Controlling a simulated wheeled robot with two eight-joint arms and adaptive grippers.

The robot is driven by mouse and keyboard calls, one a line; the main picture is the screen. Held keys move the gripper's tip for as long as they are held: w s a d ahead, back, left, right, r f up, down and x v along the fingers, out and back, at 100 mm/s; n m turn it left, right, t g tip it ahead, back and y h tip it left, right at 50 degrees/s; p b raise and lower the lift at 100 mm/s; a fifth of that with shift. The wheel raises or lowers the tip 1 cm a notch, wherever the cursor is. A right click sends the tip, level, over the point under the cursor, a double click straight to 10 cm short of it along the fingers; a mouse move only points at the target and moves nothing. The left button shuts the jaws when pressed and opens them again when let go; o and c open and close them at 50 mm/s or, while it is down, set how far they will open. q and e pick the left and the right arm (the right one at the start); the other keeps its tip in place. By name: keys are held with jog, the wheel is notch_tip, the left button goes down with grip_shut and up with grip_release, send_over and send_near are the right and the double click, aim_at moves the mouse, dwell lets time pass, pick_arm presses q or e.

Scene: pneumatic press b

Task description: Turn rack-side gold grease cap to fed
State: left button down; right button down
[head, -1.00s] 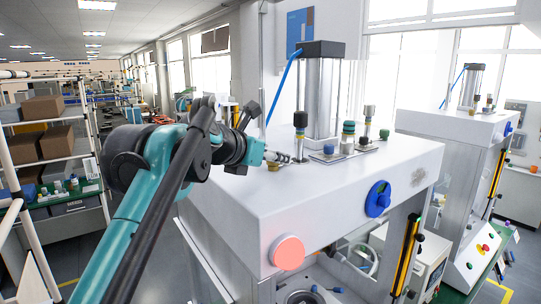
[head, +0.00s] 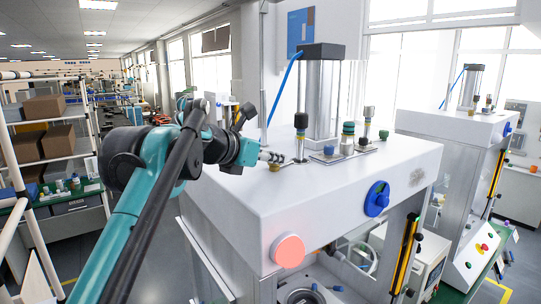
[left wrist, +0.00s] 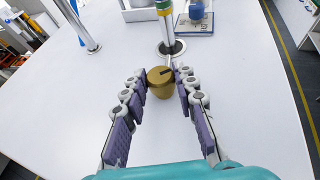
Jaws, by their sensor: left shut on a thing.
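The gold grease cap (left wrist: 160,82) is a short gold cylinder with a dark mark on its top. It stands on the white top of the press, seen between the finger tips in the left wrist view. In the head view the cap (head: 275,167) is small and partly covered by the fingers. My left gripper (left wrist: 160,84) is shut on the cap, one purple-padded finger on each side. In the head view this gripper (head: 274,157) reaches in from the left, low over the press top. My right gripper is not in view.
A post with a dark knob (head: 301,121) stands just behind the cap. Further right are a plate with a blue knob (head: 328,150), a green-topped fitting (head: 348,128) and the big cylinder (head: 322,100). The front part of the press top (head: 330,185) is clear.

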pick_arm(q)
jog(key=m+g+h+p, duration=0.3)
jog(key=m, duration=0.1)
jog(key=shift+w+a+r, duration=0.15)
jog(key=shift+w+a, duration=0.1)
jog(key=shift+w, duration=0.05)
jog(key=m+g+h+p, duration=0.2)
jog(key=m+g+p, duration=0.1)
jog(key=shift+w+g, duration=0.15)
jog(key=shift+g, duration=0.25)
jog(key=shift+f+m+g+p, duration=0.2)
jog(key=shift+m+g+p, duration=0.4)
jog(key=c, duration=1.2)
grip_release()
jog(key=shift+w+d, duration=0.1)
jog(key=shift+d, duration=0.05)
